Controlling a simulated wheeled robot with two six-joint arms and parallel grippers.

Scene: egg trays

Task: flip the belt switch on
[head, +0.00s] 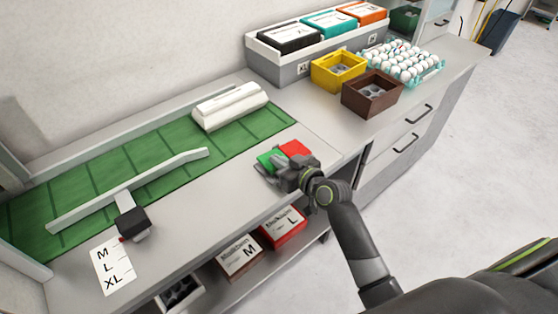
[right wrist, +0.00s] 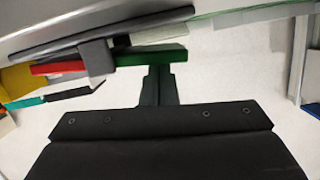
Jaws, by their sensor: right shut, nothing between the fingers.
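The belt switch has a green part (head: 269,158) and a red part (head: 296,148), and sits on the grey counter beside the right end of the green belt (head: 110,165). My right gripper (head: 276,173) is at the switch, on its near side, and partly hides it. In the right wrist view the shut, empty fingers (right wrist: 158,84) are right by the green part (right wrist: 150,55); I cannot tell whether they touch. The red part also shows in that view (right wrist: 58,67), left of the green one. My left gripper is not in view.
A white block (head: 230,107) stands at the belt's right end. A guide bar with a black knob (head: 133,221) lies across the belt. Yellow (head: 322,75) and brown (head: 360,104) boxes and an egg tray (head: 437,66) stand back right. Cartons (head: 240,257) lie on the shelf below.

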